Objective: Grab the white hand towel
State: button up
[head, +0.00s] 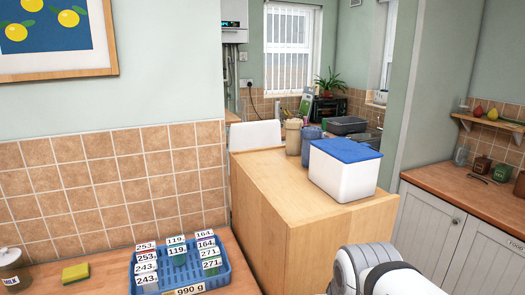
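I cannot make out a white hand towel for certain. A plain white shape (255,134) with a rounded top edge stands behind the wooden unit; I cannot tell whether it is a chair back, cloth or something else. Part of my own white and grey arm shows at the bottom right, in front of the wooden unit. My gripper is out of view.
A wooden unit (285,185) stands mid-view, bearing a white box with a blue lid (345,168) and jars. A blue basket (218,278) of labelled items and a yellow sponge (75,273) are on the left counter. A counter with white cupboards (425,225) is right.

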aim_at(264, 133)
jog(key=z, duration=0.35)
jog(key=k, duration=1.2)
jog(key=z, duration=0.9)
jog(key=i, duration=3.2)
jog(key=u, duration=0.35)
jog(key=i, duration=1.4)
jog(key=u, duration=1.75)
jog(key=i, duration=1)
jog(key=u, duration=0.55)
